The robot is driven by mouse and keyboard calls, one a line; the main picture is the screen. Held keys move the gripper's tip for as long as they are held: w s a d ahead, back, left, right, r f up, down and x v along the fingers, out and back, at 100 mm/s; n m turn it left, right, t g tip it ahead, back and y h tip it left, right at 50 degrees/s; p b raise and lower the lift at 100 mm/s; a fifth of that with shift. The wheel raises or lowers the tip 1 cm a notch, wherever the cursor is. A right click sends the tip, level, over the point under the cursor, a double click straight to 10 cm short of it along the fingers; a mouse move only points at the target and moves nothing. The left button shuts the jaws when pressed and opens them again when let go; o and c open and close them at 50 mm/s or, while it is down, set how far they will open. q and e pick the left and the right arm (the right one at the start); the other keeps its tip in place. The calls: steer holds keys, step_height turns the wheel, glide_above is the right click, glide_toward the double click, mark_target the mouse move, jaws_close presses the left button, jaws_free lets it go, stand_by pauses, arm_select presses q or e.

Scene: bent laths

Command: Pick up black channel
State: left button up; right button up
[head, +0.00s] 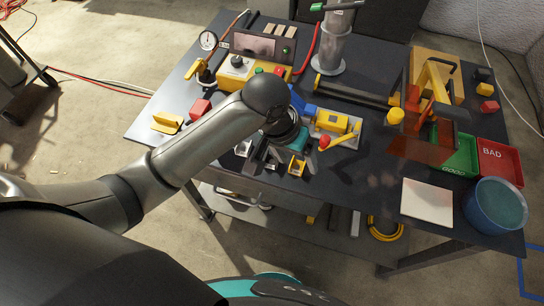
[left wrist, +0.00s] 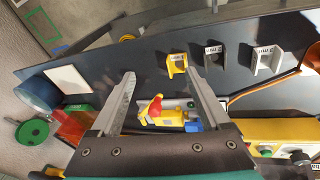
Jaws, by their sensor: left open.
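My left gripper (head: 266,162) is open and empty above the front part of the dark table. In the left wrist view the open fingers (left wrist: 161,80) frame bare tabletop and a red-and-yellow clamp. A dark channel (left wrist: 213,60) with a white label, apparently the black one, stands on the table beyond the right finger. It is apart from the gripper. A yellow channel (left wrist: 177,66) stands to its left and a pale grey channel (left wrist: 266,62) to its right. In the head view my gripper and wrist hide most of this row; the yellow channel (head: 297,167) shows beside them.
The yellow clamp fixture (head: 333,123) with a red knob stands right of my wrist. A control box (head: 238,70) is behind my arm. A green tray (head: 460,158), a red tray (head: 502,160) and a blue bin (head: 495,205) are at right. Tabletop between fixture and white sheet (head: 428,201) is clear.

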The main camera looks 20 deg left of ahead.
arm_select(q)
steer(key=w+a+r+n+g+y, duration=0.2)
steer(key=w+a+r+y, duration=0.15)
steer(key=a+r, duration=0.25)
steer(key=b, duration=0.1)
glide_above(272, 162)
steer(key=shift+h, duration=0.35)
steer(key=f, duration=0.9)
steer(key=shift+s+d+f, duration=0.1)
steer(key=shift+d, duration=0.2)
steer(key=shift+a+f+b, duration=0.2)
steer(key=shift+f+b, duration=0.25)
steer(key=shift+f, duration=0.9)
steer(key=shift+a+f+b, duration=0.15)
steer(key=shift+f+b, duration=0.3)
steer(key=shift+f, duration=0.9)
jaws_close()
